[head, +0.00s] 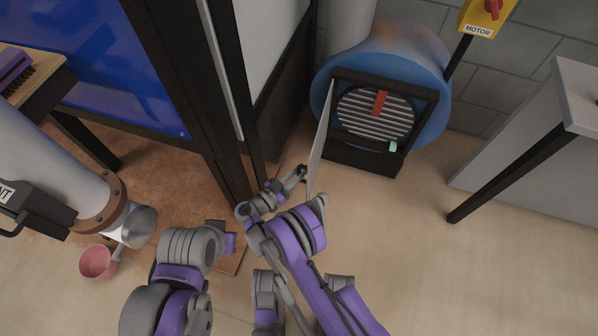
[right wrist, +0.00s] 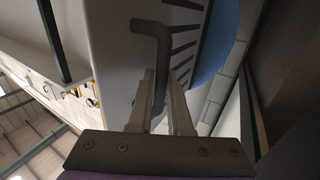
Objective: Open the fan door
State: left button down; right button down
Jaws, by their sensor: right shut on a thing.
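The fan (head: 430,75) is a blue round housing with a black square frame and a slatted round grille (head: 362,122). Its door (head: 319,140) is a pale flat panel, seen nearly edge-on in the head view. It stands swung out from the frame's left side, and the grille is exposed. My right gripper (head: 303,174) is at the door's near end. In the right wrist view its fingers (right wrist: 161,100) are shut on the dark bent door handle (right wrist: 152,42), with the door panel (right wrist: 112,40) beside it. My left arm is at the lower left; its fingers cannot be made out.
A dark post (head: 205,105) stands close left of my right arm. A grey table (head: 545,125) with a black leg is at right. A yellow motor switch box (head: 485,18) is above. A pink scoop (head: 97,262) lies at lower left. The floor right of the door is clear.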

jog(key=c, duration=1.1)
grip_release()
jog(key=shift+s, duration=0.1)
